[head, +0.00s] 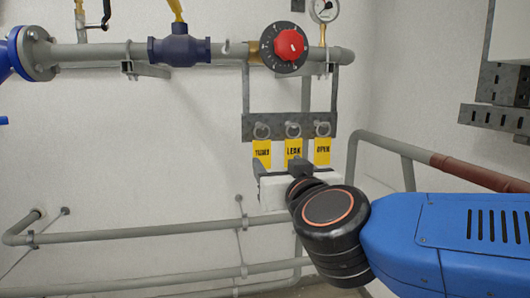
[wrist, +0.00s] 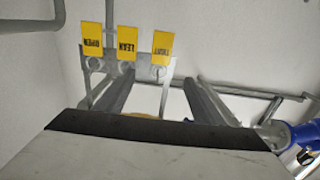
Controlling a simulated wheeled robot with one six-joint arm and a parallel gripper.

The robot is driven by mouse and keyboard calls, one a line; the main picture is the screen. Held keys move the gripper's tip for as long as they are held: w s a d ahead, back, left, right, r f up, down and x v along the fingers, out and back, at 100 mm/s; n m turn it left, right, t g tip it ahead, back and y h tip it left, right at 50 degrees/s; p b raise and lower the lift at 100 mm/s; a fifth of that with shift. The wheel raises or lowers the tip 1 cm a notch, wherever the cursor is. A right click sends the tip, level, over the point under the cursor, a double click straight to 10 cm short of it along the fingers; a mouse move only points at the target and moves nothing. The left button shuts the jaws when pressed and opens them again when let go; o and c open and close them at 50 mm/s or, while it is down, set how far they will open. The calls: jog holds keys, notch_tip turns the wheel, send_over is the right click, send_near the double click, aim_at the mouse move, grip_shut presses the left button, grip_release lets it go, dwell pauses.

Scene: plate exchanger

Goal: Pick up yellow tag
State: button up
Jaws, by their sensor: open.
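Three yellow tags hang by rings from a grey metal bracket (head: 289,126) in the head view. The left tag (head: 262,152) reads like "TIGHT", the middle tag (head: 293,150) reads "LEAK" and the right tag (head: 322,151) reads "OPEN". In the wrist view they appear upside down: the OPEN tag (wrist: 92,40), the LEAK tag (wrist: 127,41) and the TIGHT tag (wrist: 163,47). My gripper (head: 282,168) is open and empty just below and in front of the tags. Its two dark fingers (wrist: 160,92) stand apart in the wrist view.
Above the bracket runs a grey pipe (head: 100,55) with a dark blue valve (head: 180,50), a red knob (head: 290,45) and a gauge (head: 324,9). A grey and brown pipe (head: 430,158) bends at the right. Lower pipes (head: 150,231) run along the wall.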

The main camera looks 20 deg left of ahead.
send_near(262, 144)
jog(key=x, duration=0.4)
jog(key=shift+w+a+f, duration=0.1)
jog(key=shift+w+f, duration=0.2)
jog(key=shift+w, duration=0.05)
jog(key=shift+x, duration=2.8)
jog(key=shift+r, duration=0.2)
jog(key=c, duration=1.2)
jog(key=shift+r, duration=0.1)
jog(key=shift+r, duration=0.6)
jog(key=v, duration=1.8)
jog(key=shift+a, duration=0.15)
